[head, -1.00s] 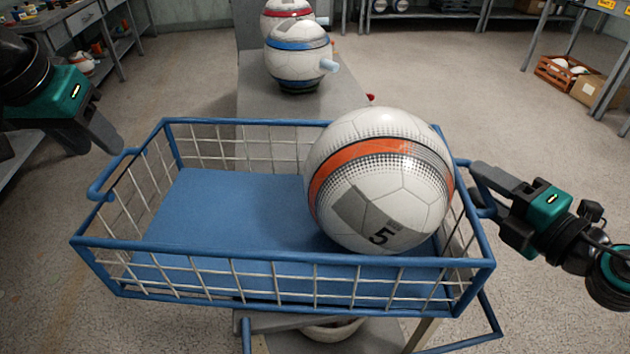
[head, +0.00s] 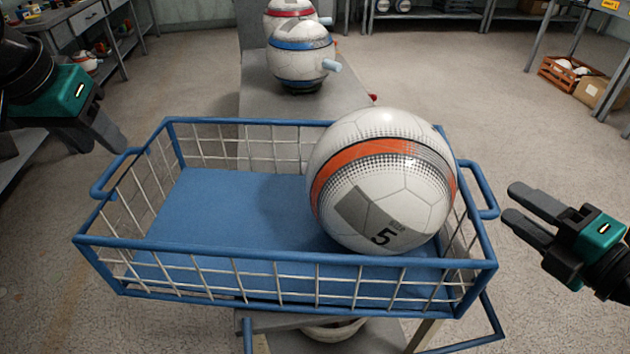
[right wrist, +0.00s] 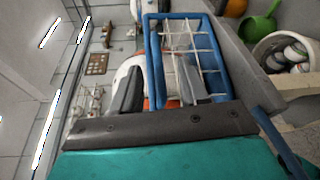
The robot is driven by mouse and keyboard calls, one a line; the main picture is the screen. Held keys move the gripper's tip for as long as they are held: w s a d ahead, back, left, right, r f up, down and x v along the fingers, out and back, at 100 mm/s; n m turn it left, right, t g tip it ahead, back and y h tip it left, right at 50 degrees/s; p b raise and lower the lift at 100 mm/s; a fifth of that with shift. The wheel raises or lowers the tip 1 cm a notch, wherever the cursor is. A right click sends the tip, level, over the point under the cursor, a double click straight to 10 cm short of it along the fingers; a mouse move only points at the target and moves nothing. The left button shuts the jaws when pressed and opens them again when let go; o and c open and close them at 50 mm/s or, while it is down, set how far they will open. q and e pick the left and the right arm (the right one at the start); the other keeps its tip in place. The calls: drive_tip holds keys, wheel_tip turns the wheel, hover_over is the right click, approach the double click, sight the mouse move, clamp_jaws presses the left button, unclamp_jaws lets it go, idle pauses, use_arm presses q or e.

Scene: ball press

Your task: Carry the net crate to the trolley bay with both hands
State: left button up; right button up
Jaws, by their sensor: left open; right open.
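The net crate (head: 240,249) has a blue tube frame, white mesh sides and a blue floor. It stands level in the head view, with blue handles at its left and right ends. A large white ball with an orange band (head: 383,185) sits in its right half. My left gripper (head: 112,142) is open, just above and behind the left handle (head: 105,182), apart from it. My right gripper (head: 512,204) is open and empty, a short way right of the right handle (head: 484,192). In the right wrist view, the crate's blue rim (right wrist: 151,45) lies beyond the fingers.
A grey bench (head: 262,95) behind the crate carries a blue-banded ball-shaped thing (head: 300,60) and a red-banded one behind it. A blue rail (head: 490,318) shows below the crate. Open floor lies to the right. The right wrist view shows a bin of balls (right wrist: 293,52) and a green scoop (right wrist: 262,27).

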drive_tip(key=v, duration=0.6)
drive_tip(key=shift+s+a, duration=0.2)
drive_tip(key=shift+a, duration=0.1)
idle(0.5)
drive_tip(key=shift+r, duration=0.15)
